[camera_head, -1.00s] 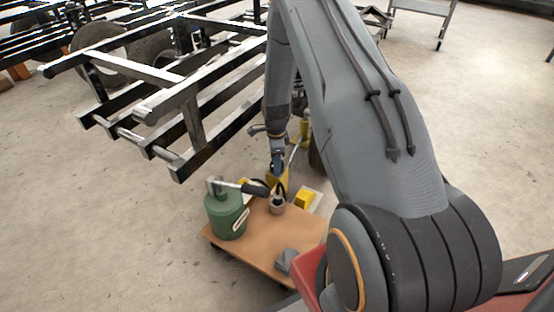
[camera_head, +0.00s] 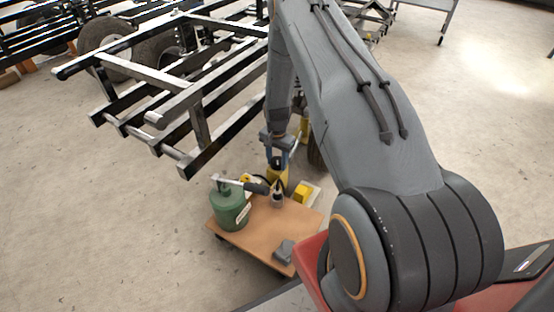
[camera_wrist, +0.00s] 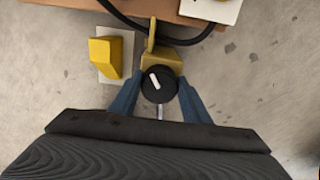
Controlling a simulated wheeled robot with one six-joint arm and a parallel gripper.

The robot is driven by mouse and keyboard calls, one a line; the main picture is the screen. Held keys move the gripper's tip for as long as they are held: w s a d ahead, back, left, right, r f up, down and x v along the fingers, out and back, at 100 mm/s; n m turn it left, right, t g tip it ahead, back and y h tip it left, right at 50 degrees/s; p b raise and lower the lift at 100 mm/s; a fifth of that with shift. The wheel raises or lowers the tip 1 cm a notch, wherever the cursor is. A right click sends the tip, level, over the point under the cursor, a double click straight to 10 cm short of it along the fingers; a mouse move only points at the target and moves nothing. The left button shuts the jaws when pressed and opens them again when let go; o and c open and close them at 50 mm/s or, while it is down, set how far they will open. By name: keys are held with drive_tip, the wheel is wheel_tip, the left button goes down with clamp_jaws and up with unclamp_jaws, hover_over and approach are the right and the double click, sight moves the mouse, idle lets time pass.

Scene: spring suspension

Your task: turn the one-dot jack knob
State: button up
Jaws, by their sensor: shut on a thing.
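The black round jack knob (camera_wrist: 158,85), with one white mark on its top, sits between my gripper's blue fingers in the wrist view. My gripper (camera_wrist: 156,98) is shut on this knob, one finger on each side. The yellow jack body (camera_wrist: 168,58) shows just beyond the knob. In the head view, my gripper (camera_head: 278,158) points down at the yellow jack (camera_head: 278,176) behind the wooden board. The knob is hidden there. I cannot make out dots on it.
A yellow block (camera_wrist: 103,58) stands on a white plate left of the jack. A black hose (camera_wrist: 170,40) curves nearby. A metal trailer frame (camera_head: 200,125) stands at left.

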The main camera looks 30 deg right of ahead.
sight(277, 161)
drive_tip(key=n+p, duration=0.1)
drive_tip(key=n, duration=0.4)
drive_tip(key=shift+s+r+n+p, duration=0.1)
drive_tip(key=shift+n+p, duration=0.2)
drive_tip(key=shift+p, duration=0.1)
drive_tip(key=n+p, duration=0.1)
drive_tip(key=n, duration=0.4)
drive_tip(key=shift+d, duration=0.1)
drive_tip(key=shift+n, duration=0.4)
drive_tip(key=o, duration=1)
drive_tip(key=shift+o, duration=0.2)
wheel_tip(277, 161, up, 8)
drive_tip(key=shift+f+p, duration=0.15)
drive_tip(key=shift+p, duration=1.05)
